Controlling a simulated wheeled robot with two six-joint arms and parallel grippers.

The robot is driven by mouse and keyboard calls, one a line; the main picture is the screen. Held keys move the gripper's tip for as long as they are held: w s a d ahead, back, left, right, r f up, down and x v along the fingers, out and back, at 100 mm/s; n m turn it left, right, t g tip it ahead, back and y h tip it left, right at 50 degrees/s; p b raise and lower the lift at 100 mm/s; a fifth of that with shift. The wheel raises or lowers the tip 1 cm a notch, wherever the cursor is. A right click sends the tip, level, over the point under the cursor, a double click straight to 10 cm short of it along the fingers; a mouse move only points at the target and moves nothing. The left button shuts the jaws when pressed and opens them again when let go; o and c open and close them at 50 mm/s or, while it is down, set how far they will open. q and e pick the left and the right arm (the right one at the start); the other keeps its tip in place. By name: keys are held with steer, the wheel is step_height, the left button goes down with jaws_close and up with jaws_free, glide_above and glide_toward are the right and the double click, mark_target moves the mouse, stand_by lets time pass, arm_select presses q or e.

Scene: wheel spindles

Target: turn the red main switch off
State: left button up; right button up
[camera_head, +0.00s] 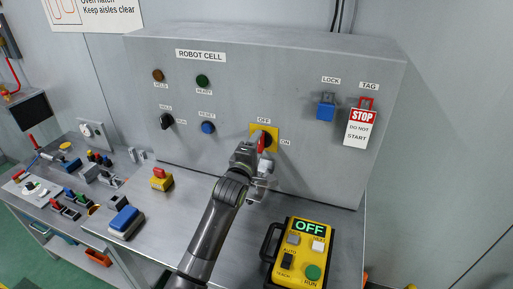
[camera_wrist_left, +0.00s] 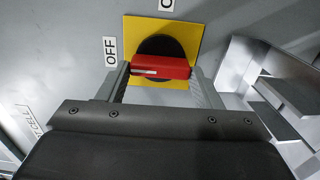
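The red main switch (camera_head: 262,143) sits on a yellow plate on the grey panel, with OFF above it and ON at its right. Its handle stands upright, toward OFF. In the left wrist view the red handle (camera_wrist_left: 160,68) lies across the picture, its white mark at the OFF end. My left gripper (camera_head: 257,158) is at the switch and hides part of it. Its fingers (camera_wrist_left: 160,84) are spread, one near each end of the handle; I cannot tell whether they touch it. My right gripper is not in view.
A yellow control box (camera_head: 301,256) on the bench shows OFF on its green display. A blue padlock (camera_head: 326,109) and a STOP tag (camera_head: 361,127) hang at the panel's right.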

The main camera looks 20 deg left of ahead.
arm_select(q)
steer(key=o, duration=0.4)
steer(key=s+b, duration=0.4)
steer(key=s, duration=1.3)
steer(key=shift+s+a, duration=0.15)
steer(key=shift+a, duration=0.15)
